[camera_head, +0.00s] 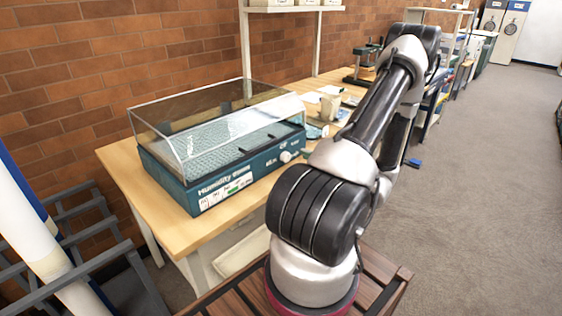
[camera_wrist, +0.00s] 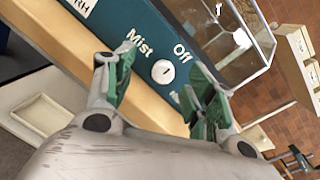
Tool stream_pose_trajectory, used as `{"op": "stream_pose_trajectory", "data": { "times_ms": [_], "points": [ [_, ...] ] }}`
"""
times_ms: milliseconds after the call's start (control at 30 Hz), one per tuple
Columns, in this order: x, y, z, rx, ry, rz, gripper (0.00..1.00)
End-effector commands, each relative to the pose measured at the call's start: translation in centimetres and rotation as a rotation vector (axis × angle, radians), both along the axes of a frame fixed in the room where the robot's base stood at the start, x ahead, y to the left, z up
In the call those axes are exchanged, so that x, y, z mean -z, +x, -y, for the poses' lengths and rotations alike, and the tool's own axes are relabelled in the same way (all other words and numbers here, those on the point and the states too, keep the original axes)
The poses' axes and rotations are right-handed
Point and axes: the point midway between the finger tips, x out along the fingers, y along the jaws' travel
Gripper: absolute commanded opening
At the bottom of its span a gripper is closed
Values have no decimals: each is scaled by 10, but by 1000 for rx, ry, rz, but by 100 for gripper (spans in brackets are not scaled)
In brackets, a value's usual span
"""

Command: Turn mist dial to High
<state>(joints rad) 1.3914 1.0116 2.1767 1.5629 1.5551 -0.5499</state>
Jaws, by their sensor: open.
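The humidity chamber (camera_head: 207,190) is a teal box with a clear lid on a wooden table. Its white round mist dial (camera_head: 286,156) is on the front panel, near the right end. In the wrist view the dial (camera_wrist: 162,72) lies beside the words "Mist" and "Off". A small dark mark shows on its face, but its setting is hard to read. A "High" label is not visible. My gripper (camera_wrist: 161,84) is open, with green-padded fingers on either side of the dial in the picture. Contact is not evident. The head view does not clearly show my gripper.
The wooden table (camera_head: 130,165) runs along the brick wall, with a cup (camera_head: 327,108) and papers beyond the chamber. A grey rack (camera_head: 75,215) stands at the left. A pale tray (camera_wrist: 42,115) shows below the table edge. Open carpet lies at the right.

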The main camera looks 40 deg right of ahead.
Motion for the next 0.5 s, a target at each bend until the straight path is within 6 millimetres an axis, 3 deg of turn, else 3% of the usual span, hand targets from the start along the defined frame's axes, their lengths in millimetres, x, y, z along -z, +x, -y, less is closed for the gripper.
{"op": "stream_pose_trajectory", "data": {
  "times_ms": [100,200,500],
  "points": [
    [16,-8,17,91,30,9,55],
    [19,-5,20,113,34,12,55],
    [19,43,16,109,33,11,55]
  ]
}}
